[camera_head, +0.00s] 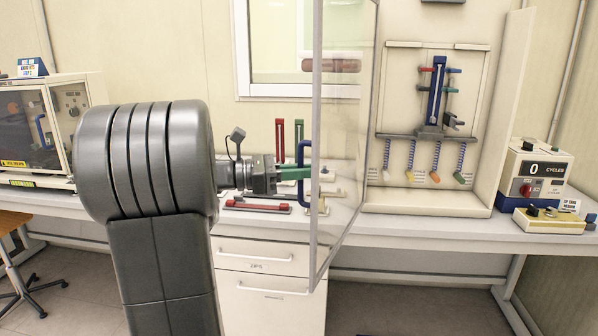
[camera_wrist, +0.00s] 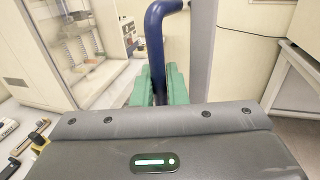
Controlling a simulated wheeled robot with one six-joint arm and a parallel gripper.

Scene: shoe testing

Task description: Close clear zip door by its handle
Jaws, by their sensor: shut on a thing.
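The clear zip door (camera_head: 338,130) stands swung open, edge-on toward me, its grey frame crossing in front of the bench. Its blue handle (camera_head: 302,172) is a bent bar on the door's left side. My gripper (camera_head: 296,173) has green fingers and reaches the handle from the left. In the wrist view the blue handle (camera_wrist: 154,45) rises between the green fingers (camera_wrist: 158,88), which are shut on it. The grey door frame (camera_wrist: 199,62) runs just right of the handle in that view. The handle's lower part is hidden by my wrist.
The open zip tester cabinet (camera_head: 430,193) holds several hanging zips behind and right of the door. A cycle counter (camera_head: 535,172) and a small control box (camera_head: 548,220) stand right of it. Red and green clamp pieces (camera_head: 280,135) stand on the bench behind my gripper.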

